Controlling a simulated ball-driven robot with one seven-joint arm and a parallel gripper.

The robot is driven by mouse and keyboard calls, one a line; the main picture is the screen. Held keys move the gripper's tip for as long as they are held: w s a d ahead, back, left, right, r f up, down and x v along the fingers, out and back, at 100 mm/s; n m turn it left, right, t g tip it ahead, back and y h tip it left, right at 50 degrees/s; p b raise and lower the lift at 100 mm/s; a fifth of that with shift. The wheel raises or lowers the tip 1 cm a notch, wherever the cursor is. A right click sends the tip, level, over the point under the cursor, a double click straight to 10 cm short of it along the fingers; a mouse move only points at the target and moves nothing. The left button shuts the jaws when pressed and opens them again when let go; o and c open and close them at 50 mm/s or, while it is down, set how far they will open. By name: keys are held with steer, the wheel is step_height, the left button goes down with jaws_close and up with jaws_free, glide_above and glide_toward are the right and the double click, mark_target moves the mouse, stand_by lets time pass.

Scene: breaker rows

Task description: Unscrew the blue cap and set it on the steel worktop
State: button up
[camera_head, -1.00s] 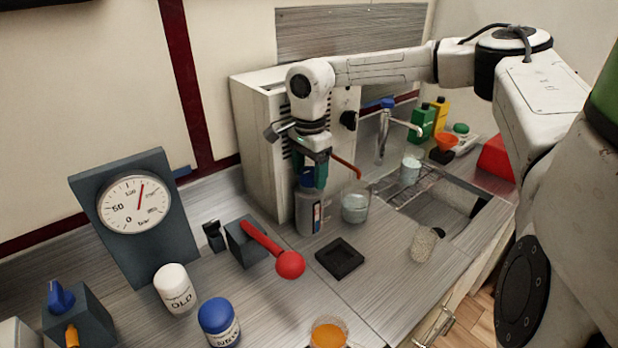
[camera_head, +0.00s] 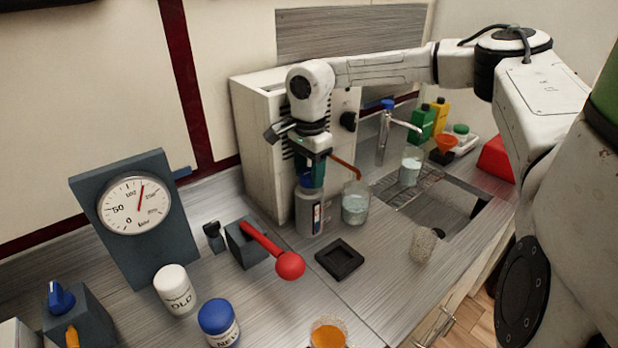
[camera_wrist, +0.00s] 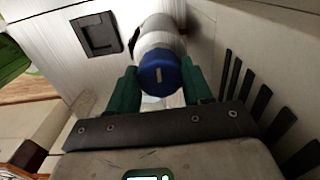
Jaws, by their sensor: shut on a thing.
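The blue cap (camera_wrist: 160,76) sits on top of a grey bottle in the wrist view, with a light mark on its top. My gripper (camera_wrist: 160,88) has its two green fingers on either side of the cap, shut on it. In the head view the gripper (camera_head: 312,170) is over the grey bottle (camera_head: 308,210), which stands upright on the steel worktop (camera_head: 290,318) before the white cabinet. The cap is mostly hidden by the fingers there. I cannot tell whether it is loose on the thread.
A black square tray (camera_head: 340,259) and a red-handled lever (camera_head: 272,250) lie near the bottle. A glass of water (camera_head: 355,203) stands right beside it under a brown spout. A white jar (camera_head: 174,288) and a blue-lidded jar (camera_head: 218,322) stand front left. Worktop between is clear.

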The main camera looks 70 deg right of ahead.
mark_target(309, 172)
steer(key=shift+n, duration=1.2)
steer(key=shift+r, duration=0.1)
steer(key=shift+r+p, duration=1.8)
steer(key=shift+r, duration=0.6)
steer(key=shift+a+f, duration=0.1)
